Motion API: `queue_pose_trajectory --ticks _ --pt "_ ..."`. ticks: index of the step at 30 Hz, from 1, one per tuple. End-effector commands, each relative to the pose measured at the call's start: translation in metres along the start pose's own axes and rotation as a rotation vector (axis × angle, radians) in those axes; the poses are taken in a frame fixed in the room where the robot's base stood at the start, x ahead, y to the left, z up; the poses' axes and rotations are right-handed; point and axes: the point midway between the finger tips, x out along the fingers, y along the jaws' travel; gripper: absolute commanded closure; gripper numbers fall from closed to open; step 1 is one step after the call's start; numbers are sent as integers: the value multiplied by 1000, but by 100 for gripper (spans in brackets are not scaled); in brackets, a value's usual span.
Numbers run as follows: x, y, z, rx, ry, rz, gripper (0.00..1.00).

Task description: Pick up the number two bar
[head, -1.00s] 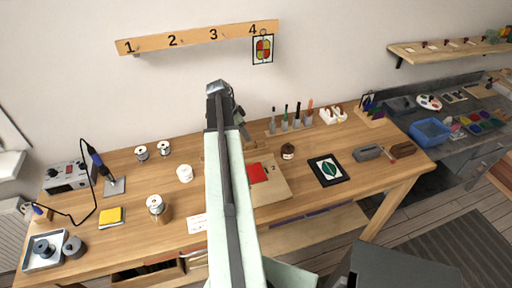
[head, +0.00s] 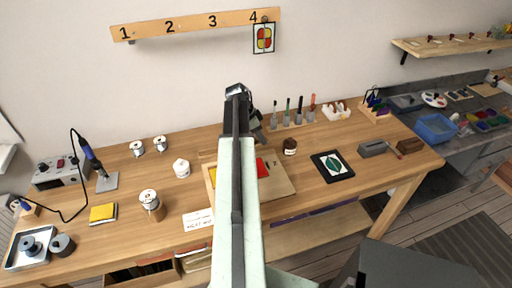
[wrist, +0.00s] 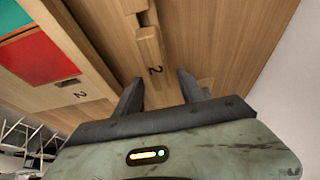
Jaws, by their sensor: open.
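The number two bar (wrist: 150,58) is a narrow wooden bar marked with a black 2. The bar is apart from both fingers. In the head view my arm hides most of the area around the bar.
A wooden board (head: 278,183) with red and green panels, also marked 2, lies beside the bar. A white pot (head: 181,168) is left of my arm.

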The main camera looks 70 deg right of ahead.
Motion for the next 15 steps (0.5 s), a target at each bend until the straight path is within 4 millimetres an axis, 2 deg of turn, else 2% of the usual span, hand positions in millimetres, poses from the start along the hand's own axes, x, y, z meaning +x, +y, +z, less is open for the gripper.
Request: queue_pose_trajectory --ticks 1,6,7,11,12,15 --pt "6 0 1 0 0 0 53" --pt "2 0 0 0 0 0 53" --pt "2 0 0 0 0 0 58" --pt "2 0 0 0 0 0 94" --pt "2 0 0 0 0 0 100" --pt "2 0 -1 0 0 0 100"
